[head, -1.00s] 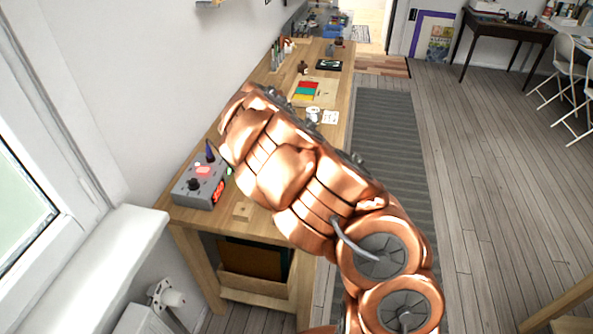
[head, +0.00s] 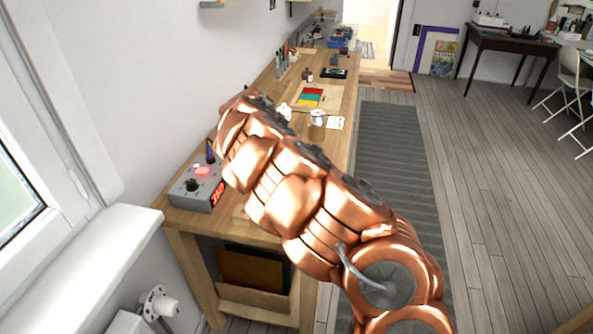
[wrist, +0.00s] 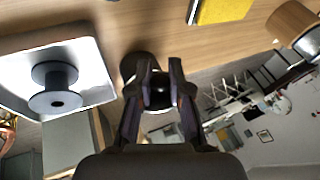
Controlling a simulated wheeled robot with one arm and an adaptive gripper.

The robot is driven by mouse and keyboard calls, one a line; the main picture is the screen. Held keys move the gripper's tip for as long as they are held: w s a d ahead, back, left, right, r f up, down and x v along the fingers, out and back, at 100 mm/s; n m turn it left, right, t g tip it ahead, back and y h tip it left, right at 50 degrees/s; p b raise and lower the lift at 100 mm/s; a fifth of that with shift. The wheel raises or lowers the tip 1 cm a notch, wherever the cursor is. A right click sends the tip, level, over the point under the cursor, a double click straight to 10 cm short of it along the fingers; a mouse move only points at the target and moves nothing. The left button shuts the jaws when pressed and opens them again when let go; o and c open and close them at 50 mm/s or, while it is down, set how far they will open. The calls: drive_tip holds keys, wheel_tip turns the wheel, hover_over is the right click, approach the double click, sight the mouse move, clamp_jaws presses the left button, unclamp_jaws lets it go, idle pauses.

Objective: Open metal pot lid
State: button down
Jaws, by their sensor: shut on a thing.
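My gripper (wrist: 157,76) shows in the wrist view with its two dark fingers close together over the bench. A small dark piece, which looks like the knob of the pot lid, sits between the fingers. A round, dark and greyish shape (wrist: 136,64) shows behind the fingertips; I take it for the metal pot or its lid. The fingers hide much of it, and I cannot tell whether the lid is apart from the pot. In the head view my copper-coloured arm covers the near bench and hides my gripper.
A pale tray (wrist: 18,59) with a dark spool (wrist: 54,86) lies left in the wrist view. A yellow item (wrist: 222,10) and a brown cylinder (wrist: 290,22) lie right. In the head view a grey control box (head: 193,190) stands on the wooden bench (head: 343,88) by the wall.

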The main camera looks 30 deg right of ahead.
drive_tip(key=shift+f, duration=0.1)
drive_tip(key=c, duration=1.1)
unclamp_jaws()
drive_tip(key=shift+v, duration=6.05)
